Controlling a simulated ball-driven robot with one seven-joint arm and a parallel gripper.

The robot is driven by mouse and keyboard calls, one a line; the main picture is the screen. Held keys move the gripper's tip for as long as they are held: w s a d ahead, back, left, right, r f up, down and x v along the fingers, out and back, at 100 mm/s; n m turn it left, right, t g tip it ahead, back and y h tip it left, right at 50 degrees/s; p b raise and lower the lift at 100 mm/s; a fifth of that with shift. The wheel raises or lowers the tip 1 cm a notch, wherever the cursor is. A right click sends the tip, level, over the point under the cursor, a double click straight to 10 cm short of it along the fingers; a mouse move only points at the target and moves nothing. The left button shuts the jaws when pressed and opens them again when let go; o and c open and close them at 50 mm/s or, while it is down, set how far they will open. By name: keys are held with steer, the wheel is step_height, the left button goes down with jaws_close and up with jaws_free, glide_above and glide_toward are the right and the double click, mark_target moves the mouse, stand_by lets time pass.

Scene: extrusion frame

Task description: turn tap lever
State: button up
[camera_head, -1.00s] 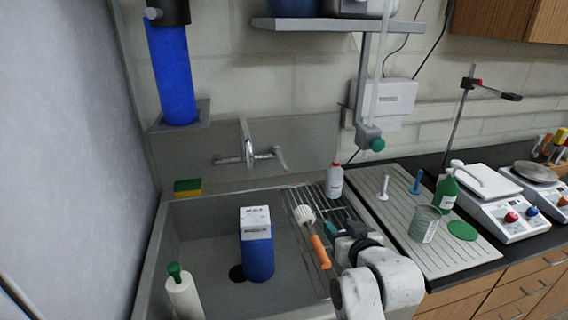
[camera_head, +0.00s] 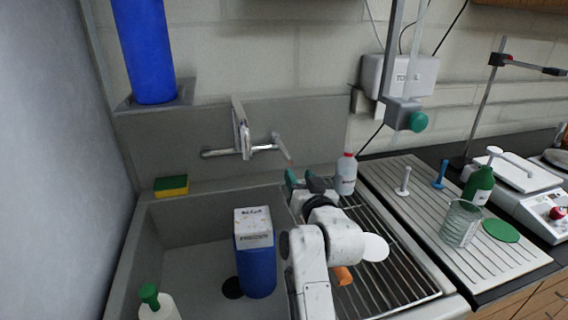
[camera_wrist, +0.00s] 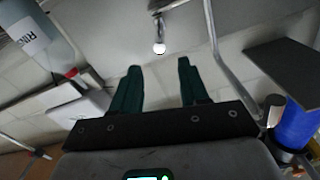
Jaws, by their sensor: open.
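The wall tap has a chrome spout (camera_head: 240,125) and a thin tap lever (camera_head: 282,147) on its right side, slanting down to the right. In the wrist view the lever's pale rounded end (camera_wrist: 159,47) lies just beyond my fingertips, roughly between them and apart from both. The spout (camera_wrist: 214,40) shows to its right there. My gripper (camera_head: 301,177) has dark green fingers, is open and empty, and sits below the lever over the back of the drying rack. My gripper (camera_wrist: 159,70) points toward the lever in the wrist view.
A white rinse bottle (camera_head: 346,174) stands close right of my gripper. A blue container (camera_head: 256,262) stands in the sink; a sponge (camera_head: 171,186) lies on its back ledge. My arm partly hides an orange-handled brush (camera_head: 343,276) on the wire rack (camera_head: 400,285).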

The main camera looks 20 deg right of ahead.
mark_target(288, 154)
steer(key=w+p, duration=0.1)
steer(key=w, duration=1)
steer(key=shift+w+f, duration=0.15)
steer(key=shift+f, duration=0.05)
jaws_close()
stand_by(0.5)
